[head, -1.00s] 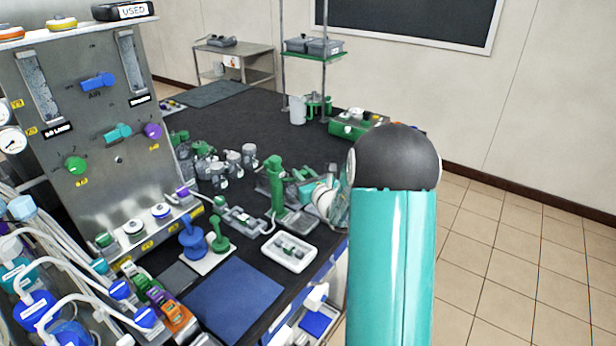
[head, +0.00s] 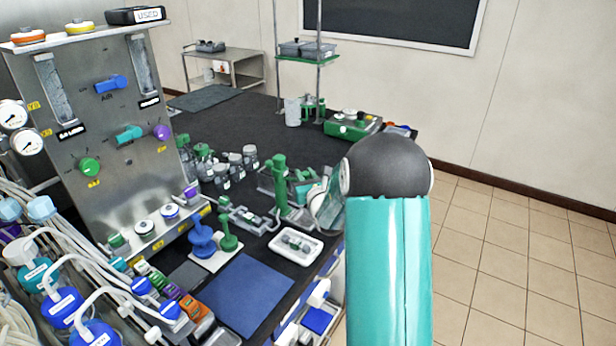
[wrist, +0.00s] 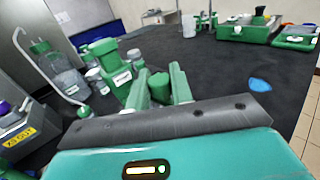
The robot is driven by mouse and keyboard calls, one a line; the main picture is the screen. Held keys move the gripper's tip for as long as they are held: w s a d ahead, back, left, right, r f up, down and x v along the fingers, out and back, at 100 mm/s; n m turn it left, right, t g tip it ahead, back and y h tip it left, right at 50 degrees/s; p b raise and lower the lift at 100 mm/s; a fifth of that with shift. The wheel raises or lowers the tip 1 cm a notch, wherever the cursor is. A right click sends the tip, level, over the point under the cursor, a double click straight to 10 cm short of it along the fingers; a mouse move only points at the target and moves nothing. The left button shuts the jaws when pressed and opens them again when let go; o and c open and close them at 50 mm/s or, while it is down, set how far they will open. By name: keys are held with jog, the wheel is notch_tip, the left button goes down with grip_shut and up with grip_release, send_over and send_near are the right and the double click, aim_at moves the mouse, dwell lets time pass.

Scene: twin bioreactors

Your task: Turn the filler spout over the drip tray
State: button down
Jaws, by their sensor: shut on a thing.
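The green filler (head: 280,182) stands upright near the bench's right edge in the head view. Its labelled green body (wrist: 122,78) is at the left of centre in the wrist view. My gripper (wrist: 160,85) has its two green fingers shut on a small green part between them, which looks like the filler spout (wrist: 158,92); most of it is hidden. In the head view my gripper (head: 308,190) is beside the filler, partly hidden by my wrist. A grey plate (head: 300,221) lies at the filler's foot; whether the spout is over it cannot be told.
A white tray (head: 296,245) holding a small part lies in front of the filler. Several capped bottles (head: 235,165) stand to its left. A green case (head: 352,125) is farther back. The dark bench (head: 225,115) is clear behind the bottles.

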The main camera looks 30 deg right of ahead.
jog(key=shift+r, duration=0.1)
dwell(0.4)
jog(key=c, duration=1.3)
grip_release()
jog(key=shift+o, duration=0.2)
jog(key=v, duration=1.4)
jog(key=shift+w, duration=0.1)
jog(key=shift+c, duration=0.4)
